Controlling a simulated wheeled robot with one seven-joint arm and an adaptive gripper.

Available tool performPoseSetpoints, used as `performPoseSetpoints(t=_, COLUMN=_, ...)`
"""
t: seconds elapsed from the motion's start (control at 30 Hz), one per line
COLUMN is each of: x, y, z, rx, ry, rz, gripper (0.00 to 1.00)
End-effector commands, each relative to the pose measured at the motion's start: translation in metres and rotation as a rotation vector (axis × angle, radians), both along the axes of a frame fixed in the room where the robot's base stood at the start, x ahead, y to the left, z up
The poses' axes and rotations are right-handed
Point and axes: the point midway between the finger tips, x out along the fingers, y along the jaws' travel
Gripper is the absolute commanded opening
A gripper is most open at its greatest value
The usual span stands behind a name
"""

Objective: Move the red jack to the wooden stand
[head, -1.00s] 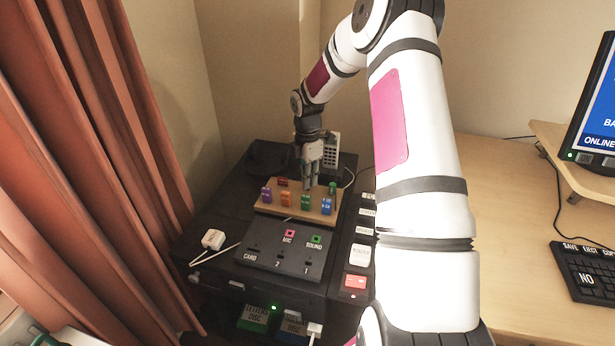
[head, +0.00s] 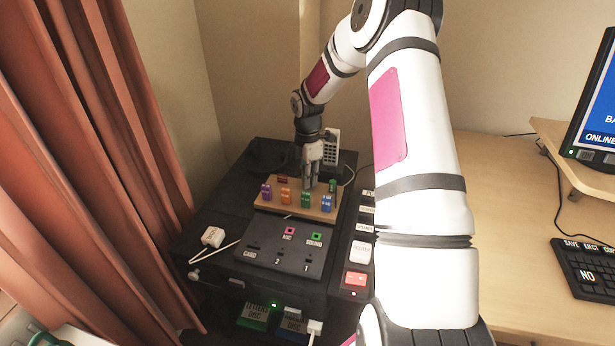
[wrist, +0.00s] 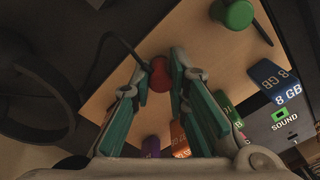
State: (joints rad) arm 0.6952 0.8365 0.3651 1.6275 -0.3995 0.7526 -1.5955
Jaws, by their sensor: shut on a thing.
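My gripper (head: 311,186) points down over the wooden stand (head: 296,211), a flat board on the black unit. In the wrist view my gripper (wrist: 162,68) is shut on the red jack (wrist: 159,78), a small round red end between the green-padded fingertips. The wooden stand (wrist: 215,55) lies beneath it. In the head view the fingers hide the red jack, and I cannot tell whether it touches the board. A green jack (wrist: 233,14) stands on the board; it also shows in the head view (head: 333,185), just right of my fingers.
Purple (head: 266,192), orange (head: 286,196), green (head: 305,200) and blue (head: 327,203) blocks line the board's front edge. A dark red block (head: 282,180) sits at its back. A sloped socket panel (head: 280,259) lies in front, and a white keypad device (head: 332,146) stands behind.

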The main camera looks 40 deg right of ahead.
Motion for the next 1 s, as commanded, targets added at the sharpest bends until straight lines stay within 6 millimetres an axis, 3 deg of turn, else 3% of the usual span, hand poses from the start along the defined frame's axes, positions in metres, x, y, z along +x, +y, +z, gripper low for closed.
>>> performPoseSetpoints(t=0.2, x=0.0, y=0.0, z=0.0, rx=0.0, ry=0.0, rz=0.0, gripper=0.03)
performPoseSetpoints(t=0.23, x=0.0, y=0.0, z=0.0, rx=0.0, ry=0.0, rz=0.0, gripper=0.2)
performPoseSetpoints(t=0.3, x=0.0, y=0.0, z=0.0, rx=0.0, ry=0.0, rz=0.0, gripper=0.36)
performPoseSetpoints(t=0.33, x=0.0, y=0.0, z=0.0, rx=0.0, ry=0.0, rz=0.0, gripper=0.39)
performPoseSetpoints(t=0.73, x=0.0, y=0.0, z=0.007, rx=-0.001, ry=-0.001, rz=0.0, gripper=0.39)
performPoseSetpoints(t=1.0, x=0.001, y=-0.001, z=0.056, rx=-0.002, ry=-0.004, rz=-0.001, gripper=0.39)
